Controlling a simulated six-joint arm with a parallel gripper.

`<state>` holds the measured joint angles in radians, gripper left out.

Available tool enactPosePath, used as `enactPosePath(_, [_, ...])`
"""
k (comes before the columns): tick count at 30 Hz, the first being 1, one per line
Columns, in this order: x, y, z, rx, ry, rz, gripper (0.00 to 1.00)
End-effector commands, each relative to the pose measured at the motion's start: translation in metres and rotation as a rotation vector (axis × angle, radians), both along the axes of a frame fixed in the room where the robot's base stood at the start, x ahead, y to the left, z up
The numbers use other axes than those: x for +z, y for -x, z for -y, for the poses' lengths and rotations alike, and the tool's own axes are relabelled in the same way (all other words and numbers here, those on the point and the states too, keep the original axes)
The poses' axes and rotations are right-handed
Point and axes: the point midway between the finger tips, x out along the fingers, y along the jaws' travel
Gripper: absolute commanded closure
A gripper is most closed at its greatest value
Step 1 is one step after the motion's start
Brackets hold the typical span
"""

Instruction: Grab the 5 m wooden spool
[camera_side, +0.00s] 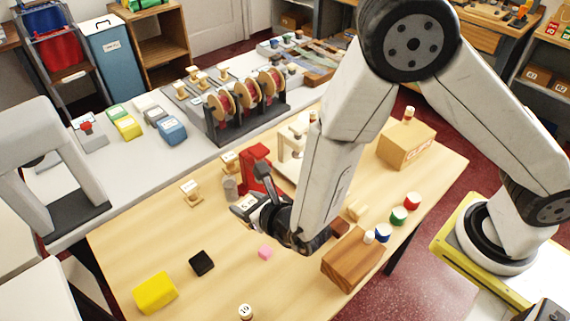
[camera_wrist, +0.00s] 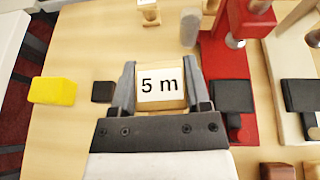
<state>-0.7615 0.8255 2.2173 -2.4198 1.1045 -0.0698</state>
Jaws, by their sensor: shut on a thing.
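The 5 m wooden spool (camera_wrist: 161,83) sits between my gripper's two grey fingers (camera_wrist: 160,88) in the wrist view, its white "5 m" label facing the camera. My gripper (camera_side: 248,207) is shut on it. In the side view only a small pale part of the spool (camera_side: 246,202) shows at the fingertips; the gripper hides the rest. I cannot tell whether the spool touches the table. Two other wooden spools stand farther back, one at the left (camera_side: 191,193) and one beside the red press (camera_side: 230,161).
The red press (camera_side: 257,165) and a grey cylinder (camera_side: 230,188) stand close behind my gripper. A brown wooden block (camera_side: 352,260) is at the right. The table's left part is mostly clear.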

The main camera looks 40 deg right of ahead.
Motion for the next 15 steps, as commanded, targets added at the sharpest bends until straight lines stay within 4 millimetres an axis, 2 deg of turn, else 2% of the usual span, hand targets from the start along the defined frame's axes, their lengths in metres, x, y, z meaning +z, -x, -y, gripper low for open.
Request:
enactPosePath(1, [0.004,0.010,0.004,0.003,0.001,-0.001,0.97])
enactPosePath(6, [0.016,0.036,0.016,0.003,0.001,-0.001,0.97])
enactPosePath(15, [0.032,0.068,0.030,0.002,0.000,-0.001,0.97])
